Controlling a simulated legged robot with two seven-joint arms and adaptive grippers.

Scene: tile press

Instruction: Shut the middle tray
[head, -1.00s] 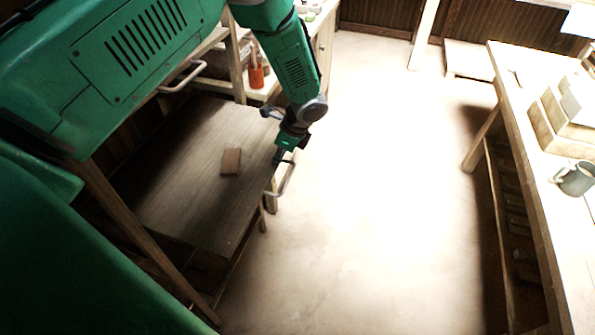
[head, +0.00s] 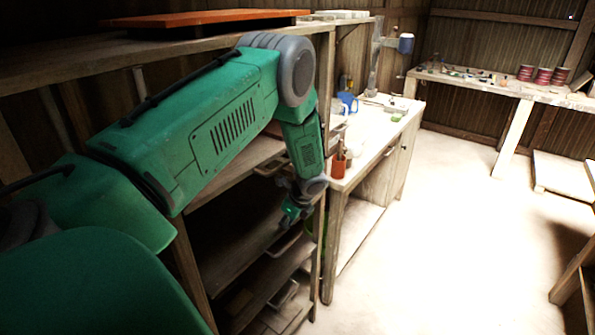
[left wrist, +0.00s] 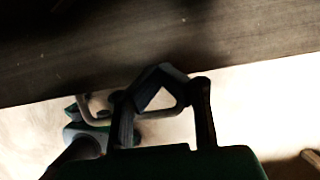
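The wooden rack in the head view holds several stacked trays with pale loop handles at their front edges. A dark wooden tray (head: 235,245), which looks like the middle one, has its handle (head: 286,243) just below my left gripper (head: 291,212). How far it stands out is hard to tell. In the left wrist view, the dark fingers of my left gripper (left wrist: 165,100) are below a broad dark board (left wrist: 150,45). A pale curved bar shows beside them; whether they grip it is unclear. My right gripper is not in view.
A lower tray handle (head: 283,294) shows beneath. An orange-brown board (head: 205,17) lies on the rack top. A workbench (head: 375,135) with an orange cup (head: 338,165) stands beyond the rack.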

